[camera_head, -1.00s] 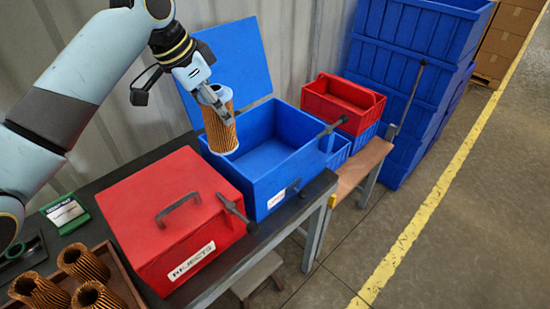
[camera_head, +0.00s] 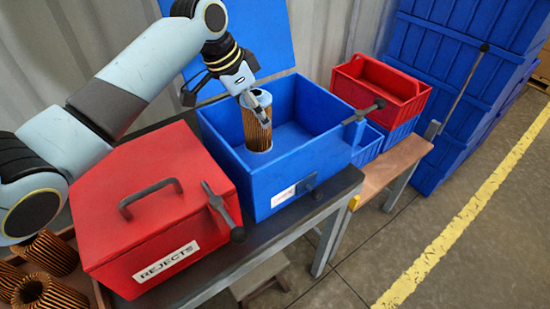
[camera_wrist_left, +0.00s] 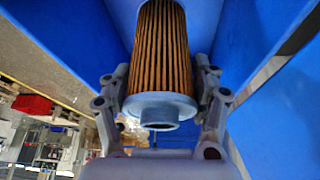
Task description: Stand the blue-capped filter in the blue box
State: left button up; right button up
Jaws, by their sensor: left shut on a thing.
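The filter (camera_head: 256,127) is a brown pleated cylinder, upright inside the open blue box (camera_head: 275,200). My left gripper (camera_head: 258,103) is shut on its upper end from above. In the left wrist view the filter (camera_wrist_left: 162,50) shows a blue-grey end cap with a short neck, between the two fingers of the gripper (camera_wrist_left: 160,112). Blue box walls surround it there. The filter's lower end is within the box; I cannot tell whether it touches the floor. The box's lid (camera_head: 235,40) stands open at the back. My right gripper is not in view.
A closed red box marked REJECTS (camera_head: 150,210) stands left of the blue box. Several brown filters (camera_head: 45,285) sit at the lower left. A red crate (camera_head: 385,90) on a blue one stands to the right, with tall stacked blue crates (camera_head: 450,60) behind.

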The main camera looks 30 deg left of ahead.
aim_at(244, 123)
pick_arm(q)
notch_tip(244, 123, down, 9)
jog(key=shift+s+r, duration=0.1)
dwell(0.4)
jog(key=o, duration=1.3)
jog(key=shift+o, duration=0.2)
jog(key=v, duration=1.2)
jog(key=shift+p, duration=0.4)
